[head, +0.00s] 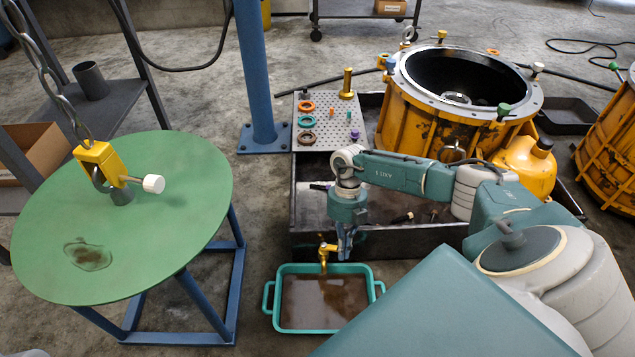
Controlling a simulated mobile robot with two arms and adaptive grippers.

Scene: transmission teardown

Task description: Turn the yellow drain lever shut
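The yellow drain lever (325,252) is on the front side of the dark steel tray (400,243), just above the teal drain pan (283,312). Its spout end points down towards the brown liquid in the pan. My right gripper (344,252) points down right beside the lever, on its right. Its fingers look close together, but whether they are open or shut, or touch the lever, I cannot tell. My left gripper is not in view.
A yellow transmission housing (400,113) and a yellow jug (523,165) stand behind my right arm. A perforated plate (333,133) holds rings. A green round table (150,240) with a chain hook (100,160) is at left, near a blue post (255,70).

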